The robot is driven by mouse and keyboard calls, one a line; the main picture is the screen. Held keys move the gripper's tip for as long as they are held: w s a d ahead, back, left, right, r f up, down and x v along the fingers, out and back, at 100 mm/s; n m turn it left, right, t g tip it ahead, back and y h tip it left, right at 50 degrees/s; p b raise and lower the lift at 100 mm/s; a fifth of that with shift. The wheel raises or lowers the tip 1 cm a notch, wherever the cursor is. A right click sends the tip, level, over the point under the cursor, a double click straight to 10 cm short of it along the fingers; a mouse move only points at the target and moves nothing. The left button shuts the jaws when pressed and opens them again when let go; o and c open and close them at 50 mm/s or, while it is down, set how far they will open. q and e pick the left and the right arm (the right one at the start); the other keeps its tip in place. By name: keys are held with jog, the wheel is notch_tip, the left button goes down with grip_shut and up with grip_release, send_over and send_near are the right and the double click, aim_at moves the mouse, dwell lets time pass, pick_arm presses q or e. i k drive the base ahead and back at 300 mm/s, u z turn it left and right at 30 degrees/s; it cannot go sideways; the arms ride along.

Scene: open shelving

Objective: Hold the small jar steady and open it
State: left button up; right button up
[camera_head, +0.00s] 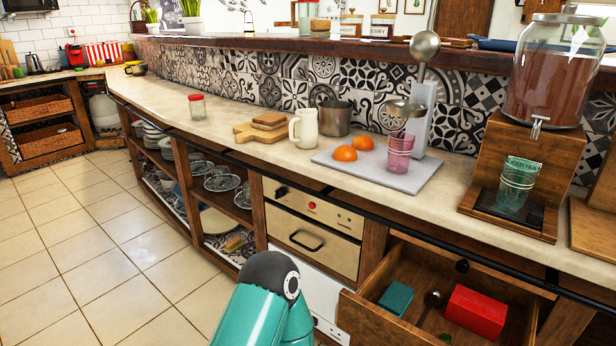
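A small clear glass jar with a red lid (197,106) stands upright on the counter at the left of the middle, with its lid on. It stands apart from the things around it. A teal and dark grey arm link of mine shows at the bottom middle, below the counter front. Neither of my grippers is in this view, and nothing of mine touches the jar.
A cutting board (261,130), cream pitcher (304,128), metal pot (335,118) and grey tray (378,171) with oranges (345,153) stand right of the jar. A drinks dispenser (548,75) stands far right. An open drawer (410,310) juts out. Counter left of the jar is clear.

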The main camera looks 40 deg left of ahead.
aim_at(198, 109)
jog(key=z, duration=1.1)
jog(key=i, duration=0.15)
jog(key=u, duration=2.85)
jog(key=k, duration=0.9)
jog(key=u, duration=0.2)
jog(key=i, duration=0.9)
jog(key=z, duration=0.1)
